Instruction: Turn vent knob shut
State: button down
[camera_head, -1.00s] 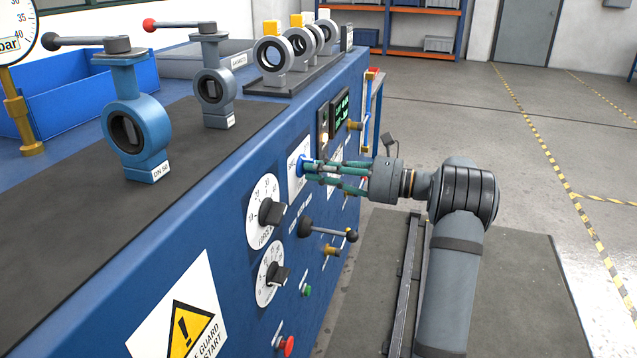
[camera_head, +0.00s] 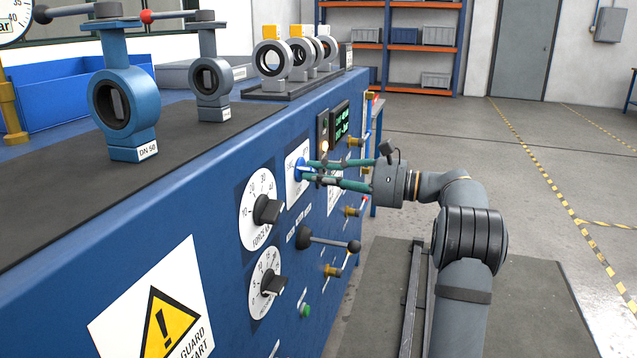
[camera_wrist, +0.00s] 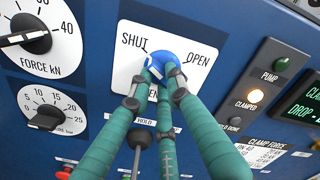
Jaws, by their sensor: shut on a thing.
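The vent knob is a round blue knob (camera_head: 299,169) on a white plate (camera_head: 293,191) on the bench's blue front panel. In the wrist view the knob (camera_wrist: 163,62) sits between the words SHUT and OPEN on its plate (camera_wrist: 122,75). The word below is partly covered by my fingers. My gripper (camera_head: 308,171) has long green fingers and reaches in from the right. Its fingertips (camera_wrist: 160,76) are closed on the knob's near face. A pale mark shows on the knob, but its exact pointing is hard to tell.
Two black dials (camera_head: 266,210) (camera_head: 272,284) are left of the knob. A black lever (camera_head: 330,243) is below it. Lit lamp (camera_wrist: 254,96), green pump button (camera_wrist: 282,64) and a display (camera_head: 341,121) lie right. Butterfly valves (camera_head: 125,105) stand on top. Floor to the right is open.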

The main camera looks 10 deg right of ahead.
dwell(0.4)
jog(key=c, duration=1.6)
grip_release()
jog(key=shift+c, duration=0.2)
jog(key=v, duration=1.2)
